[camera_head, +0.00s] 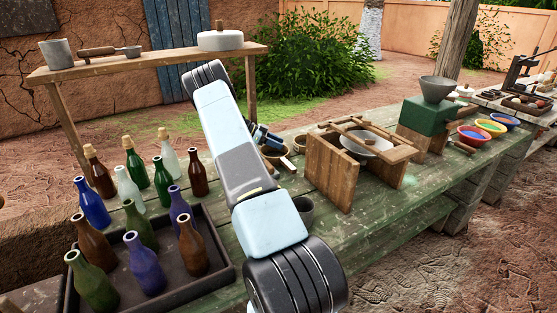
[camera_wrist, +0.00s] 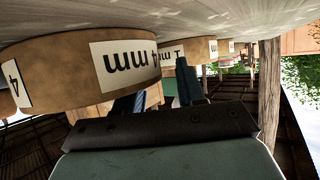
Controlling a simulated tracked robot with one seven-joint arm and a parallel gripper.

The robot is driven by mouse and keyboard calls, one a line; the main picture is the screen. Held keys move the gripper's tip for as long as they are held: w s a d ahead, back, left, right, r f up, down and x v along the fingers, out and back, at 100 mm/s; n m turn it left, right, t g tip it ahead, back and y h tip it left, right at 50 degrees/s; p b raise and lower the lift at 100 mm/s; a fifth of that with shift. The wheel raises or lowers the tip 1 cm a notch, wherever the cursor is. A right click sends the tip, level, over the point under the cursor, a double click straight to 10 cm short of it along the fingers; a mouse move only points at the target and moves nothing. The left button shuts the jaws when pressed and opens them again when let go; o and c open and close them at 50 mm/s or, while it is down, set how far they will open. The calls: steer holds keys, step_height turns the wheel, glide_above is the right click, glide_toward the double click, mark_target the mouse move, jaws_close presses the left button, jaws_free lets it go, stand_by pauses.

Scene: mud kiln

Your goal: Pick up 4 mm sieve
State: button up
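The 4 mm sieve (camera_wrist: 80,72) is a round tan ring with a white label. It fills the upper left of the wrist view, with its lettering upside down. My gripper (camera_wrist: 160,90) has two dark blue fingers spread apart below and right of the sieve in that picture, with no object seen clamped between them. Whether a finger touches the sieve, I cannot tell. In the head view my gripper (camera_head: 266,138) is partly hidden behind my arm, low over the green bench beside small brown round vessels. Which of these is the 4 mm sieve is unclear there.
A sieve labelled 1 mm (camera_wrist: 188,51) stands beyond in the wrist view. On the bench (camera_head: 320,225), a wooden frame with a bowl (camera_head: 345,165) stands to the right. A bottle tray (camera_head: 222,275) lies left of my arm.

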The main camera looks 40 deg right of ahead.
steer(key=shift+c, duration=0.4)
jaws_close()
